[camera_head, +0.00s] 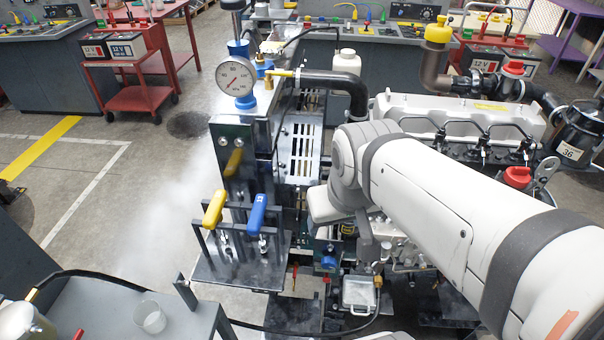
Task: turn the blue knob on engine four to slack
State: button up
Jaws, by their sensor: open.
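A long blue handle (258,213) stands upright on a dark metal bracket in the middle, beside a matching yellow handle (214,209). A small blue part (328,262) also shows low on the engine (440,115), below my wrist. I cannot tell which of these is the blue knob. No label reading four or slack is legible. My gripper (350,218) is partly in view at the end of my arm, to the right of the blue handle and apart from it. It is open, and its fingertips are largely hidden or hard to make out.
A black bent pipe (330,80) is behind my wrist. A black filter marked 36 (580,135) is at the right. A grey bench (95,310) with a clear cup (150,317) is at lower left. Floor is open at left.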

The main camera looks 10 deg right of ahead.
aim_at(328, 262)
jog(key=z, duration=0.4)
jog(key=k, duration=1.35)
jog(key=z, duration=0.55)
jog(key=i, duration=0.95)
jog(key=z, duration=0.15)
